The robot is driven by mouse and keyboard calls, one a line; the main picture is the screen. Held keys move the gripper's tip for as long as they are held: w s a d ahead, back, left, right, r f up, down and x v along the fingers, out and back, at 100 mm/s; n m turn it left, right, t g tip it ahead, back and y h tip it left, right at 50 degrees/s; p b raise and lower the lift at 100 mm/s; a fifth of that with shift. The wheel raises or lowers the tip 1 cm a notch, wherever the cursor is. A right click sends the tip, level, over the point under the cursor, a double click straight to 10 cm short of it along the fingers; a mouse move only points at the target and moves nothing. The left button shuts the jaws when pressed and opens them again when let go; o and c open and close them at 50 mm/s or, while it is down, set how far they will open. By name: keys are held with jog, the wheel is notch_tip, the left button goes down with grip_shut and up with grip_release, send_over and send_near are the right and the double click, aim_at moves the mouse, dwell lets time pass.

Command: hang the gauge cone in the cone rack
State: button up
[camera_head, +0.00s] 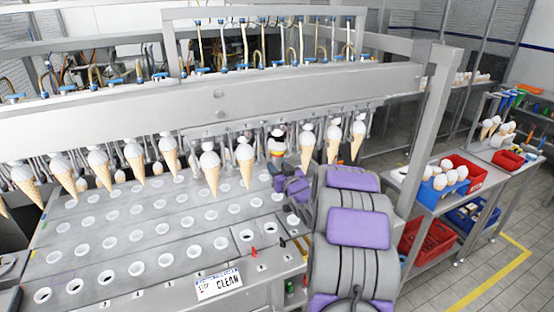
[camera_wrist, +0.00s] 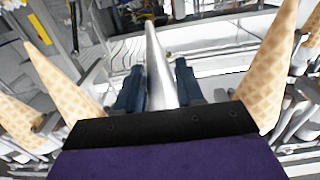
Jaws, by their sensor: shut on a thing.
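A plain silver gauge cone (camera_wrist: 156,65) is between the dark blue fingers of my gripper (camera_wrist: 157,90) in the wrist view, its narrow tip toward the top of the picture. The fingers are shut on it. In the head view my gripper (camera_head: 279,163) is under the row of hanging cones, beyond my purple-padded arm. A grey deck (camera_head: 160,235) with rows of white-ringed holes lies below. I cannot tell which part is the cone rack.
Waffle cones with white tops (camera_head: 209,172) hang along the overhead beam (camera_head: 230,97), on both sides of my gripper. A sign (camera_head: 218,284) stands at the deck's front. At the right, a side table (camera_head: 428,203) carries a blue crate (camera_head: 443,190) and a red crate (camera_head: 465,172).

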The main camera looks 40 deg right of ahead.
jog(key=b+v, duration=0.1)
jog(key=v, duration=0.7)
jog(key=shift+s, duration=0.25)
dwell(1.2)
dwell(0.4)
